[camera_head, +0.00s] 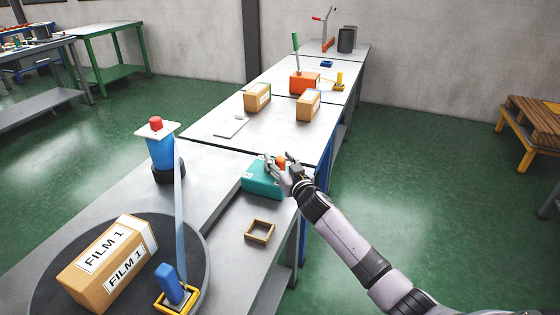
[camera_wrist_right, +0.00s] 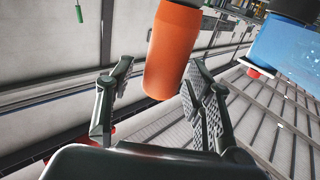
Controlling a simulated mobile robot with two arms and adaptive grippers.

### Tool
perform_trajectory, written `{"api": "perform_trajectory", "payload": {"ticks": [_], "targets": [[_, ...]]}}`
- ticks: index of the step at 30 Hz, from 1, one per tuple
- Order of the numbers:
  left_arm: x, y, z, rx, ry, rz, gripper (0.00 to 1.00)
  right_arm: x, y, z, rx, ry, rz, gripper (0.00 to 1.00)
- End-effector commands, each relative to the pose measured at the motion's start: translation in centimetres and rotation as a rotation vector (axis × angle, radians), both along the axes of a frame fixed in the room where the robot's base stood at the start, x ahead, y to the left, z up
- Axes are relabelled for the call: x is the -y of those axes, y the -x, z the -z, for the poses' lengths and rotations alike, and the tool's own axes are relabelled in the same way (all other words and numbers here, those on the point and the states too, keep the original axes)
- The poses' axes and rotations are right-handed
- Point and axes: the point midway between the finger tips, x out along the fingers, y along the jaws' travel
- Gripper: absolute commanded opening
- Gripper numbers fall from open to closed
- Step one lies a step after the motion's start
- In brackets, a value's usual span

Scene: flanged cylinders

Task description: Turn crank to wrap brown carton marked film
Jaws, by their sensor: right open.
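The brown carton marked FILM 1 (camera_head: 103,262) sits on a dark round turntable (camera_head: 196,250) at the lower left of the head view. A blue film roll with a red top (camera_head: 160,153) stands behind it. A pale film strip (camera_head: 179,215) runs from the roll to a blue-handled, yellow-based piece (camera_head: 174,288) at the turntable's edge. The crank's teal box (camera_head: 262,180) is on the bench, with an orange handle (camera_head: 281,161). My right gripper (camera_head: 282,169) is open at this handle. In the wrist view, the orange handle (camera_wrist_right: 172,50) shows between the spread fingers; contact is unclear.
A small wooden frame (camera_head: 259,230) lies on the bench in front of the teal box. Two cartons (camera_head: 257,98) (camera_head: 307,106) and a flat plate (camera_head: 231,127) rest on the table behind. An orange device with a green lever (camera_head: 304,83) stands farther back.

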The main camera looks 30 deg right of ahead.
Motion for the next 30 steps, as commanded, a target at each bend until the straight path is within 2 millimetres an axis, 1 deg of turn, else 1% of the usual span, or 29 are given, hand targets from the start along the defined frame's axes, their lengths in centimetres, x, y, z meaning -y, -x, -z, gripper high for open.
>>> {"api": "perform_trajectory", "payload": {"ticks": [4, 25, 30], "targets": [[0.0, -0.02, 0.0, 0.0, 0.0, 0.0, 0.4, -0.02, 0.02, 0.01, 0.0, 0.0, 0.0, 0.48], [-0.03, -0.03, 0.0, 0.0, 0.0, -0.001, 0.4, -0.02, 0.05, 0.02, 0.0, 0.0, 0.0, 0.01], [-0.03, -0.03, 0.0, 0.0, 0.0, -0.001, 0.4, -0.02, 0.05, 0.02, 0.0, 0.001, 0.0, 0.0]]}}
